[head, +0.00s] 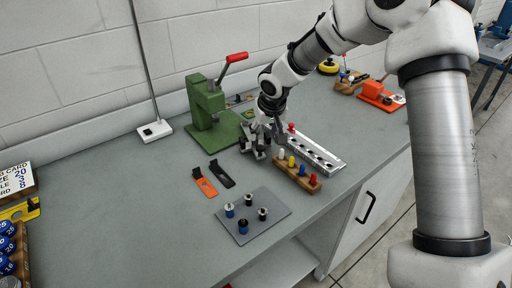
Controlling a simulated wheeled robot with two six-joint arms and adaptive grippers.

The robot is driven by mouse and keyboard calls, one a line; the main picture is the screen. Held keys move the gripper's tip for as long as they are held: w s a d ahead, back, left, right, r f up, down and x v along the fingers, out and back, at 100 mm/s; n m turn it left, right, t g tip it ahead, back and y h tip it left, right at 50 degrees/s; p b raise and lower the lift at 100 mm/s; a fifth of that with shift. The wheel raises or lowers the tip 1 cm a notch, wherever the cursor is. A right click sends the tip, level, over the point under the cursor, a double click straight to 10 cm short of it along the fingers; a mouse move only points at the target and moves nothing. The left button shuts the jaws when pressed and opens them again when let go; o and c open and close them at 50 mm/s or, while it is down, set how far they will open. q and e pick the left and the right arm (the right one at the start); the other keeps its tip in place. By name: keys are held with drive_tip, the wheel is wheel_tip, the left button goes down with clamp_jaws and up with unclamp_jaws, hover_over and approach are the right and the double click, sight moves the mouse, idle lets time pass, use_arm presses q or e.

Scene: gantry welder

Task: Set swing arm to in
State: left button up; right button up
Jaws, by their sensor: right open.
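I cannot tell for certain which part is the swing arm. A small red knob (291,127) stands at the far end of a silver rail with holes (322,158), just right of my right gripper. My right gripper (262,151) points down at the bench, open, between the green press (207,104) and the wooden peg block (297,176). It hides part of the bench and whatever lies behind its fingers. I cannot tell whether it touches anything. My left gripper is not in view.
The press has a raised red-tipped lever (237,57). A grey plate with several pegs (265,226), an orange bracket (204,182) and a black bracket (221,173) lie nearer. A pole on a white base (155,131) stands at the wall. The bench's left middle is clear.

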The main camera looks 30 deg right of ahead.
sight(260, 147)
drive_tip(key=p+x, duration=0.1)
drive_tip(key=x, duration=0.6)
drive_tip(key=shift+w+f, duration=0.1)
drive_tip(key=shift+f, duration=0.1)
drive_tip(key=shift+r, duration=0.1)
clamp_jaws()
